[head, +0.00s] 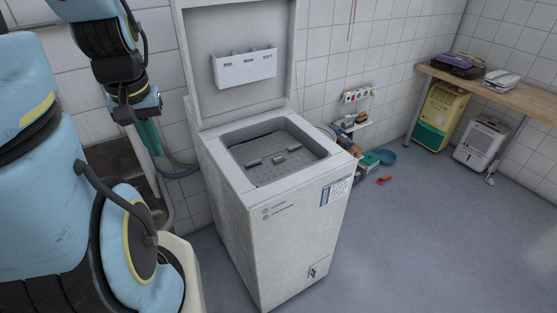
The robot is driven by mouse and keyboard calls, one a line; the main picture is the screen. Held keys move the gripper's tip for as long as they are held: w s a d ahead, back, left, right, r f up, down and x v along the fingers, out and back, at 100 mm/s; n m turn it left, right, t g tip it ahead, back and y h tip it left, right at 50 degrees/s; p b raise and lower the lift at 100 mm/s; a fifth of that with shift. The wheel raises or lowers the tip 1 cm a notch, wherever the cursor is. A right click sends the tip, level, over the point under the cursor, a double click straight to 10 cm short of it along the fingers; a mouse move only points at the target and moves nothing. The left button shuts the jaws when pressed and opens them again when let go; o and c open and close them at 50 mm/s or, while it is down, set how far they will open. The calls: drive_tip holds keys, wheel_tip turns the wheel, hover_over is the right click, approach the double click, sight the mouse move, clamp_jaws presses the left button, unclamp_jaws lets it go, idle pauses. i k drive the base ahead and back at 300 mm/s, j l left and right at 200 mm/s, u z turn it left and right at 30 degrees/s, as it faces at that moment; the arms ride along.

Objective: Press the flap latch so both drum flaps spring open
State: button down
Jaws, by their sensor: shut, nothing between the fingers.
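The top-loading washer (275,230) stands in the middle of the head view with its lid (240,100) raised. Inside the opening lies the perforated grey drum (265,175). Its flaps look closed, though the seam between them is hard to make out. A small light-grey piece that looks like the flap latch (279,160) sits at the drum's middle, with a similar bar on either side. My gripper (153,148) points down, left of the washer and apart from it. It is shut and empty, with its teal fingers together.
The upright lid, with a white dispenser tray (245,67), bounds the opening at the back. A grey hose (180,165) hangs beside the washer's left. The floor (430,230) at right is mostly clear.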

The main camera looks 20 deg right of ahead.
sight(277, 159)
drive_tip(key=l+u, duration=0.15)
drive_tip(key=u, duration=0.25)
drive_tip(key=l+u, duration=0.15)
drive_tip(key=u, duration=0.25)
drive_tip(key=k+l+u, duration=0.1)
drive_tip(key=u, duration=0.3)
drive_tip(key=l+u, duration=0.15)
drive_tip(key=u, duration=0.25)
drive_tip(key=k+u, duration=0.15)
drive_tip(key=u, duration=0.25)
drive_tip(key=k+l+u, duration=0.3)
drive_tip(key=k, duration=0.25)
drive_tip(key=k+l+u, duration=0.3)
drive_tip(key=k, duration=0.3)
drive_tip(key=k+u, duration=0.3)
drive_tip(key=k, duration=0.9)
